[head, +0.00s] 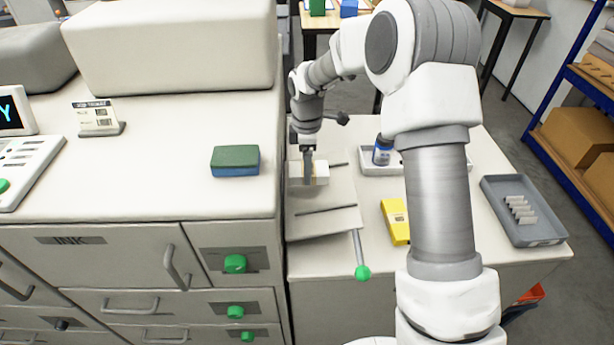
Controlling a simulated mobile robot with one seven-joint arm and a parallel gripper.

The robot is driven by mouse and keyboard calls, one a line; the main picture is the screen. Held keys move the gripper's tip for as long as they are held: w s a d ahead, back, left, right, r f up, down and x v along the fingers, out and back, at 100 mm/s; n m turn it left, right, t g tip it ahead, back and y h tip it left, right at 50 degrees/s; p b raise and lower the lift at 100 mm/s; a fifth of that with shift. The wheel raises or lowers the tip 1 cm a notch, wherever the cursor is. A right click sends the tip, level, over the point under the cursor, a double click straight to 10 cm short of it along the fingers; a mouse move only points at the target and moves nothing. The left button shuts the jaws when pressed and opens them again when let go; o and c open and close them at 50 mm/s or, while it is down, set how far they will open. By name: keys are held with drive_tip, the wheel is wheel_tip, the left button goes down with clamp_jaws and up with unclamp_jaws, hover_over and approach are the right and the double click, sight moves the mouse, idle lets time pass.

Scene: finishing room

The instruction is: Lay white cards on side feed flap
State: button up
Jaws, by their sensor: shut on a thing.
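My gripper (308,180) points down over the side feed flap (325,222), a pale, slightly tilted plate on the right side of the printer. It is shut on the white cards (321,171), a small white block-like stack at the far part of the flap. The fingers cover part of the stack. I cannot tell whether the stack touches the flap or is just above it. Two dark guide bars lie across the flap, one behind and one in front of the cards. A lever with a green knob (362,273) sticks out at the flap's near right corner.
The printer body (150,180) stands left, with a green-and-blue sponge-like block (235,160) on top. On the side table are a yellow packet (395,222), a grey tray (535,232) with several small pale pieces, and a blue-labelled bottle (382,150) in a white tray. My arm hides part of the table.

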drive_tip(key=shift+f, duration=1.95)
drive_tip(key=shift+f, duration=0.35)
drive_tip(key=o, duration=1.6)
drive_tip(key=shift+r, duration=0.15)
